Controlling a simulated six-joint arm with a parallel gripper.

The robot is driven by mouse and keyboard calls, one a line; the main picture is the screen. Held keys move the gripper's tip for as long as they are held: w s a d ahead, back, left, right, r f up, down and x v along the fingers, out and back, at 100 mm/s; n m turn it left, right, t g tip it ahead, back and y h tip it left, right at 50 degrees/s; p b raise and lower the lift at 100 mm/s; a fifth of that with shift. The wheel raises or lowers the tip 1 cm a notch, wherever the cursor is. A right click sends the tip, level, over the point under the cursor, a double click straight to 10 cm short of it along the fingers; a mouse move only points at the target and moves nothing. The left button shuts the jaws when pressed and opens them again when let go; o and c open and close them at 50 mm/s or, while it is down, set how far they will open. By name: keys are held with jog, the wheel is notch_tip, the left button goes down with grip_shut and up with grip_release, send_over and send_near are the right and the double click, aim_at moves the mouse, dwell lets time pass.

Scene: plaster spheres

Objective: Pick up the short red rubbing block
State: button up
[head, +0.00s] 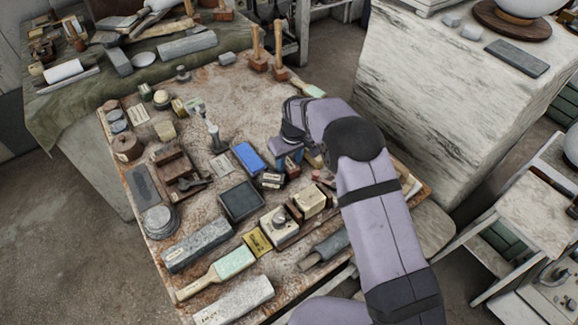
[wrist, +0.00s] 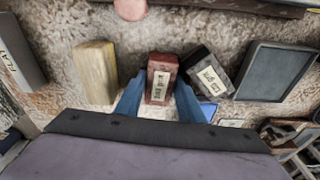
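The short red rubbing block (wrist: 161,66) stands on the worn tabletop in the wrist view, with a pale label on the face toward me. My gripper (wrist: 160,88) has its two blue fingers on either side of the block, one left and one right. A narrow gap shows beside the block, so the fingers look open around it and not closed on it. In the head view my gripper (head: 285,150) is low over the right part of the table. My own arm hides part of that area.
In the wrist view a dark labelled block (wrist: 207,72) leans close on the right, with a dark tray (wrist: 277,72) beyond. A cream block (wrist: 97,72) stands to the left. In the head view a blue block (head: 247,158) lies left of my gripper; bare tabletop lies behind it.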

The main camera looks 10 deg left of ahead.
aim_at(289, 163)
jog(key=c, duration=0.7)
jog(key=shift+r, duration=0.1)
notch_tip(289, 163, up, 10)
jog(key=b, duration=0.3)
jog(key=o, duration=0.7)
jog(key=c, duration=0.6)
